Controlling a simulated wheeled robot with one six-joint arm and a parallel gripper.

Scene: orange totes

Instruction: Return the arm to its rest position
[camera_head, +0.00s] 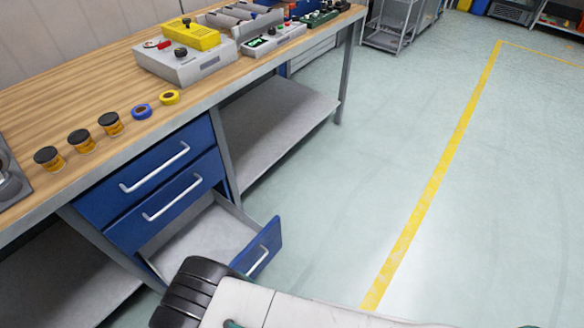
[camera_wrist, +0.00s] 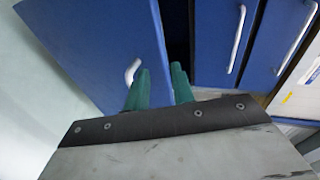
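My white and black arm (camera_head: 290,308) covers the bottom of the head view, and the fingers are hidden there.
Two shut blue drawers (camera_head: 155,170) sit above the open one, under a wooden workbench (camera_head: 90,95). Several jars (camera_head: 80,143), tape rolls (camera_head: 168,98) and control boxes (camera_head: 185,60) stand on the bench. The floor (camera_head: 400,130) to the right is clear, with a yellow line.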

